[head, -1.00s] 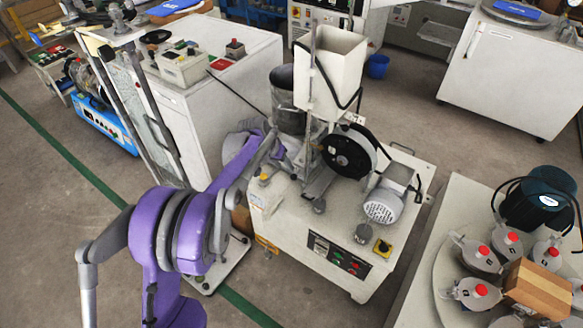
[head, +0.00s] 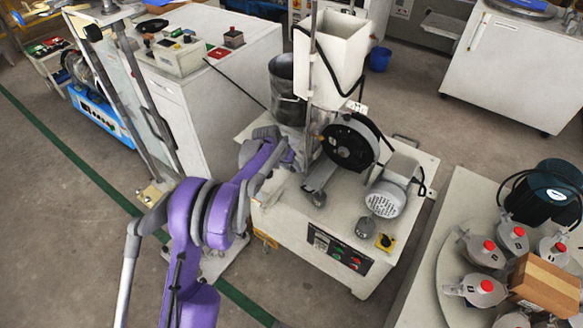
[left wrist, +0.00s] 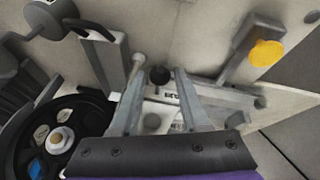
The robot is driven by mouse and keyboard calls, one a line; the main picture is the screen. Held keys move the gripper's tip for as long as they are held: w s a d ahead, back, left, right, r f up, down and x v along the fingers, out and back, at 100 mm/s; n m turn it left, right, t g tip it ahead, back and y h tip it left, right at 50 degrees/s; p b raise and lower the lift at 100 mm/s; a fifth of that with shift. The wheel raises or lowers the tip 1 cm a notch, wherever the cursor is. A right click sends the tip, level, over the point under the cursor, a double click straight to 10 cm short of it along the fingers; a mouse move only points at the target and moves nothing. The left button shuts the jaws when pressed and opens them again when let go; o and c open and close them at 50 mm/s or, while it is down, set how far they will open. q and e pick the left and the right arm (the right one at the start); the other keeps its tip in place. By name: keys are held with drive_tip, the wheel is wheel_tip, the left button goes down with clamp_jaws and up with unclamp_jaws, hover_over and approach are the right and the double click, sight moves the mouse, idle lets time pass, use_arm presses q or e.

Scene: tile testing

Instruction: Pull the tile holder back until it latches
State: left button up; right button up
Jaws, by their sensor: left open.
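The testing machine (head: 300,226) stands in the middle of the head view, with a black wheel (head: 350,146) on top. My left gripper (head: 289,156) is over its top, left of the wheel, partly hidden by my purple arm. In the left wrist view my left gripper (left wrist: 159,72) is open, its two fingers apart. A round black knob (left wrist: 160,76) shows between the fingertips; I cannot tell whether they touch it. Behind the fingers is a pale part with a dark-lettered label (left wrist: 170,96), which looks like the tile holder. Its full shape is hidden. My right gripper is not in view.
The wheel (left wrist: 58,140) is close on the left in the wrist view, with a grey bar (left wrist: 108,58) beside it. The white hopper (head: 330,55) rises behind the gripper, and the motor (head: 390,193) sits at the right.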

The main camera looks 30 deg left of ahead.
use_arm(q)
clamp_jaws()
idle(1.4)
